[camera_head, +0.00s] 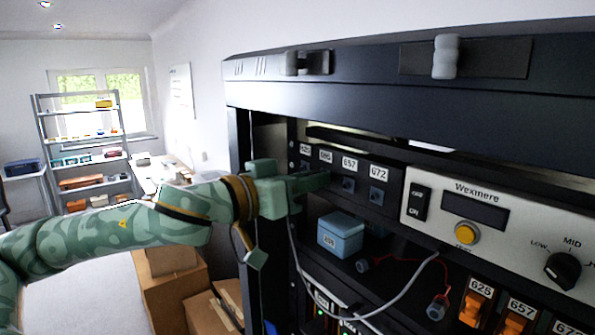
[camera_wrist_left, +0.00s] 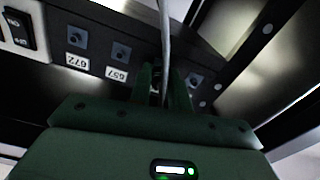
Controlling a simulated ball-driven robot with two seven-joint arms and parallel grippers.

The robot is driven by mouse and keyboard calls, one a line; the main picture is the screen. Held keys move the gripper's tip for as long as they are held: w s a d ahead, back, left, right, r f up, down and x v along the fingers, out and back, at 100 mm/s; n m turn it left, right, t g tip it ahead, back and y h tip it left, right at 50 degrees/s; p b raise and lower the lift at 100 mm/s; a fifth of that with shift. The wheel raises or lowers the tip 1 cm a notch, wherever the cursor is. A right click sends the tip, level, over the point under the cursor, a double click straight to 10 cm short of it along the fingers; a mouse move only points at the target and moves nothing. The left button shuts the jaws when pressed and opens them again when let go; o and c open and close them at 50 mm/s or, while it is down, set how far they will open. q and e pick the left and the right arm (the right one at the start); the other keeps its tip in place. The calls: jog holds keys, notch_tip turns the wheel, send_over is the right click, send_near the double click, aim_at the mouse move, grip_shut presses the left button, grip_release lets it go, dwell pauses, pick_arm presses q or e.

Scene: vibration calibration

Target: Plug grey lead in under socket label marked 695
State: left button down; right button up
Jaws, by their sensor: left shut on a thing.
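The socket panel in the head view has a row of white labels, including 695 (camera_head: 326,156), 657 (camera_head: 349,164) and 672 (camera_head: 379,172), with sockets below. My left gripper (camera_head: 318,181) is shut at the panel, its fingers just under the 695 label, hiding the socket there. The grey lead (camera_head: 293,250) hangs from the gripper and loops right. In the left wrist view, the grey lead (camera_wrist_left: 165,35) runs up from between the fingers of my left gripper (camera_wrist_left: 166,85). The plug is hidden by the fingers; I cannot tell whether it is in the socket.
A blue box (camera_head: 340,236) sits on the shelf below the panel. A red lead (camera_head: 412,261) with dark plugs lies to its right. The Wexmere unit (camera_head: 490,215) has a yellow button and knob. Orange switches (camera_head: 476,303) are lower right. Cardboard boxes (camera_head: 175,285) stand left of the rack.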

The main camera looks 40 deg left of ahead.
pick_arm(q)
jog(key=m, duration=0.4)
jog(key=shift+m, duration=0.8)
jog(key=c, duration=1.2)
grip_release()
jog(key=shift+c, duration=0.2)
jog(key=shift+b+v, duration=2.55)
jog(key=shift+b, duration=3.5)
